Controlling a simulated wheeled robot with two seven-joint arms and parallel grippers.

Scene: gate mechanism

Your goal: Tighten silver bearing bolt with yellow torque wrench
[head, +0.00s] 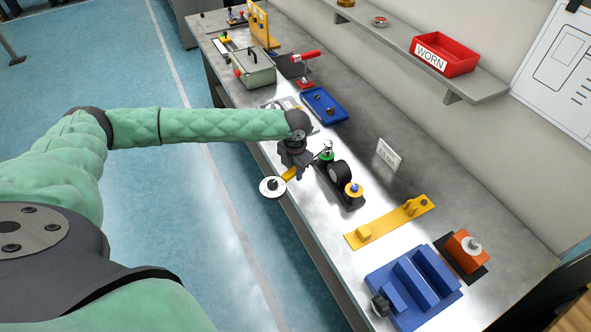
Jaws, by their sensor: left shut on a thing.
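My left gripper (299,163) is shut on the yellow torque wrench (290,173), at the front edge of the bench. A round white disc with a dark centre (272,187) shows at the wrench's near end, over the edge. Just right of the gripper stands a dark bearing unit (341,174) on a black base. My right gripper is out of view.
A yellow bar (390,222), a blue fixture (412,287) and an orange block with a silver top (467,249) lie nearer on the bench. A blue tray (324,106), a red-handled clamp (304,66) and a green box (252,67) stand beyond. A red WORN bin (445,55) sits on the shelf.

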